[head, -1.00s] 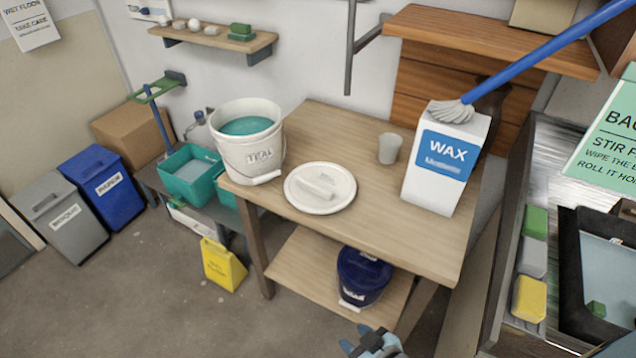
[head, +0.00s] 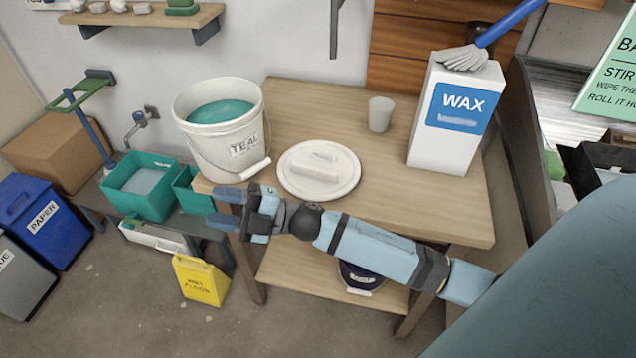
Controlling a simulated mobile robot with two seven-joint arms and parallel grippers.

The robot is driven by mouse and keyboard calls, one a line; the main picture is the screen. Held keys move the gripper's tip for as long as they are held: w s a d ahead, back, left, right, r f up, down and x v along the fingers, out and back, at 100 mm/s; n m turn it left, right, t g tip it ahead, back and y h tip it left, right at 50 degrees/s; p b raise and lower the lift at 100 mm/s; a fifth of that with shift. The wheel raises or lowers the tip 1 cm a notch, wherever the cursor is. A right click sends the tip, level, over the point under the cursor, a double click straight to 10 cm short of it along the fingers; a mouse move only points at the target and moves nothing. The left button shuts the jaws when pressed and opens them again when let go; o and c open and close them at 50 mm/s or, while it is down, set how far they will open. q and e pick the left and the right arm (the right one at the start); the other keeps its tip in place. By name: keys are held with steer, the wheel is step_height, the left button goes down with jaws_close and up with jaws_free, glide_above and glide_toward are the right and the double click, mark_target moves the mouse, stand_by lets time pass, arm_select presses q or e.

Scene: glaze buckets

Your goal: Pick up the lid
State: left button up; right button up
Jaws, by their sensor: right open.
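The lid (head: 340,184) is a round white disc with a raised bar handle (head: 315,168). It lies flat on the wooden table (head: 440,208) near its front edge, to the right of the white bucket (head: 205,150). The bucket is labelled TEAL and holds teal glaze (head: 221,112); its top is uncovered. My right gripper (head: 228,206) is open and empty, its fingers pointing left. In the picture it is in front of the table's front left corner, below the bucket and left of the lid. It appears apart from the lid. My left gripper is not in view.
A dark blue bucket (head: 362,277) is on the lower shelf. Teal tubs (head: 142,188) and a yellow floor sign (head: 201,280) are at left.

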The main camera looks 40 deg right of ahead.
steer(key=a+n+g+b, duration=0.1)
steer(key=n+g+b, duration=0.2)
steer(key=n+g, duration=0.8)
steer(key=n+h+b, duration=0.6)
steer(key=h+b, duration=0.6)
steer(key=h, duration=0.7)
glide_above(314, 167)
step_height(314, 167, down, 7)
steer(key=shift+s+r, duration=0.1)
steer(key=shift+s, duration=0.05)
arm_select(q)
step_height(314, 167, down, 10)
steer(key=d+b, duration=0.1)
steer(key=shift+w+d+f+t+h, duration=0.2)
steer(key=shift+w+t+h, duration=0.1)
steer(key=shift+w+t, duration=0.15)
arm_select(e)
steer(key=shift+f, duration=2.7)
steer(key=shift+a+f, duration=0.1)
steer(key=shift+f, duration=0.15)
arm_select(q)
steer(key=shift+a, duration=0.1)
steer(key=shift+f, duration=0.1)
arm_select(e)
jaws_close()
